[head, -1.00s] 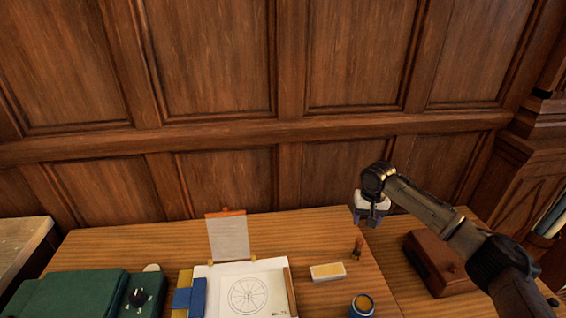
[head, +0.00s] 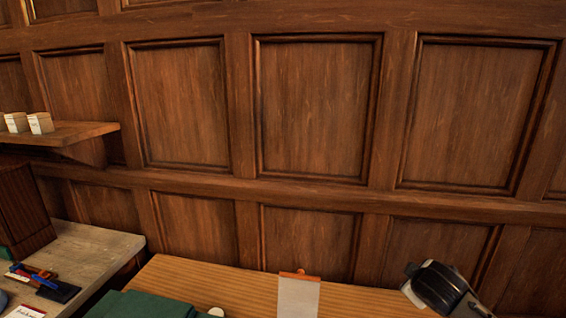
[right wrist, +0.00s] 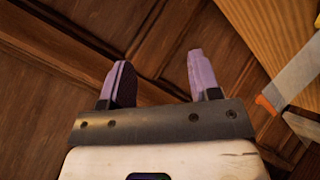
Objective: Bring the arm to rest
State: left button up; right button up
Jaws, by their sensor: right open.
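My right gripper (right wrist: 160,70) is open and empty in the right wrist view, its two pale purple fingers spread apart with the dark wood panelling behind them. In the head view the black end of my right arm (head: 440,288) is at the lower right, above the desk's back and right of the upright paper sheet (head: 298,297). The fingertips cannot be made out there. My left gripper is in neither view.
The wooden desk (head: 230,285) runs along the bottom, with a green object (head: 140,305) on it. Wood panelling (head: 310,110) fills the back.

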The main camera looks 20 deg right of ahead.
jog(key=s+a+f+t+y, duration=0.1)
jog(key=s+a+f, duration=0.15)
jog(key=a, duration=0.35)
jog(key=s+a+f+n+t+y, duration=0.1)
jog(key=s+a+f, duration=0.1)
jog(key=s+a, duration=0.25)
jog(key=s+a+f+t+y, duration=0.1)
jog(key=s+a+f, duration=0.15)
jog(key=a, duration=0.35)
jog(key=s+a+f+m+g+y, duration=0.1)
jog(key=s+a+f+g, duration=0.3)
jog(key=s+f, duration=0.75)
jog(key=s+a+f+m+g+y, duration=0.2)
jog(key=s+a+f+g, duration=0.15)
jog(key=s+f, duration=0.8)
notch_tip(320, 180, up, 38)
jog(key=s+p, duration=0.2)
jog(key=p, duration=3.2)
jog(key=shift+a+f+p, duration=0.2)
jog(key=shift+a+p, duration=0.15)
jog(key=shift+p, duration=0.05)
jog(key=shift+s, duration=0.1)
